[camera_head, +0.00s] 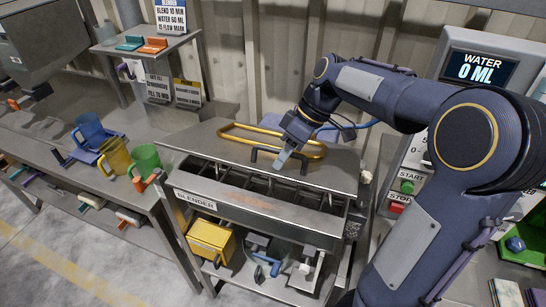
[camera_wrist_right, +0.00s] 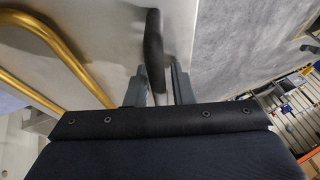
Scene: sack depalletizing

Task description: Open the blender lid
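The blender (camera_head: 262,207) stands in the middle of the head view with a flat metal lid (camera_head: 205,137) across its top. A dark grid shows below the lid's front edge. A gold rail handle (camera_head: 240,127) and a smaller black handle (camera_head: 262,151) are on the lid. My right gripper (camera_head: 281,160) is over the lid at the black handle. In the right wrist view the black handle (camera_wrist_right: 153,45) stands between the two fingers (camera_wrist_right: 156,82), which are apart with a gap visible beside it. The gold rail (camera_wrist_right: 62,50) passes at left. My left gripper is out of view.
A metal table (camera_head: 130,193) at left holds blue, yellow and green jugs (camera_head: 145,158). A control panel with a water display (camera_head: 480,69) and start and stop buttons (camera_head: 407,187) stands at right. A yellow box (camera_head: 210,240) sits on the shelf below the blender.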

